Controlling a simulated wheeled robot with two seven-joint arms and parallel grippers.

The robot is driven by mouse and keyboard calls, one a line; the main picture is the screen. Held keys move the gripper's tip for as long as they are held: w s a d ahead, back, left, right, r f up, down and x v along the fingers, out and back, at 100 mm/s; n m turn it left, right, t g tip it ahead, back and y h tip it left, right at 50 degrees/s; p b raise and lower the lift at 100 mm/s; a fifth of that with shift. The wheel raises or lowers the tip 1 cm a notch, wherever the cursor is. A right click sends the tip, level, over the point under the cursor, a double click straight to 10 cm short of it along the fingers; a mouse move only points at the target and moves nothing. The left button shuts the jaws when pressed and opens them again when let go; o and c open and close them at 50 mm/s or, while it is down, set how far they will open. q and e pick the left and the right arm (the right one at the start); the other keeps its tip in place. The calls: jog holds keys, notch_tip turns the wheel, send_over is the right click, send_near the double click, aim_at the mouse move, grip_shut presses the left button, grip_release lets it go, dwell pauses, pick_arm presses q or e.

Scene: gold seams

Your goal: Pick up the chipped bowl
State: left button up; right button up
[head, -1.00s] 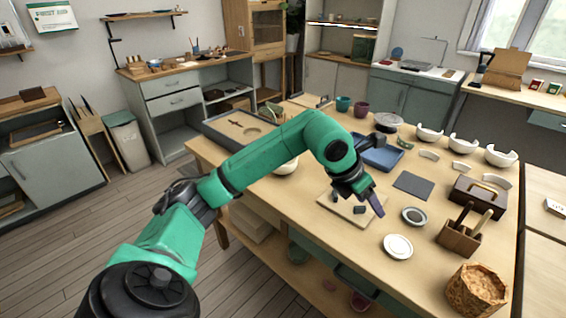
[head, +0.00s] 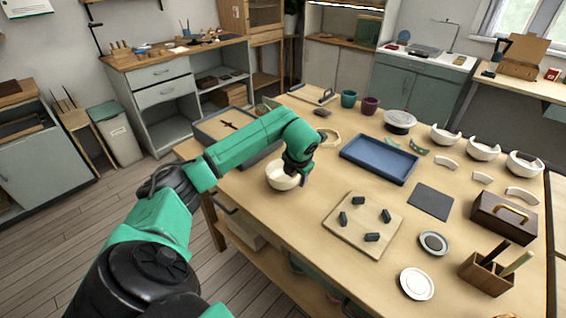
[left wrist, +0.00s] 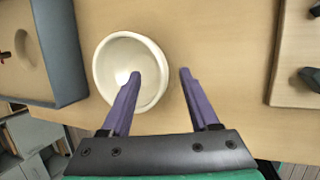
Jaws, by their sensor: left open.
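A cream bowl (head: 282,178) stands upright near the table's left edge; it also shows in the left wrist view (left wrist: 112,62). I cannot make out a chip on its rim. My left gripper (head: 301,178) is over its right side, open and empty. In the left wrist view the purple fingers (left wrist: 160,76) straddle the bowl's right rim, one over the inside and one beyond the outside. I cannot tell how far above the rim they are. Three white bowls with broken rims (head: 444,136) (head: 482,149) (head: 524,164) stand at the far right. My right gripper is not in view.
A grey tray (left wrist: 62,50) lies left of the cream bowl. A wooden board with dark pegs (head: 350,240) lies to its right, a blue tray (head: 378,160) behind. White curved pieces (head: 446,163), a toolbox (head: 503,218) and a plate (head: 417,284) lie farther right. Bare tabletop surrounds the bowl's front.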

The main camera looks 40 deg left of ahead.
pick_arm(q)
jog(key=shift+w+a+f, duration=0.15)
jog(key=shift+f, duration=0.65)
jog(key=shift+w+a, duration=0.1)
grip_shut()
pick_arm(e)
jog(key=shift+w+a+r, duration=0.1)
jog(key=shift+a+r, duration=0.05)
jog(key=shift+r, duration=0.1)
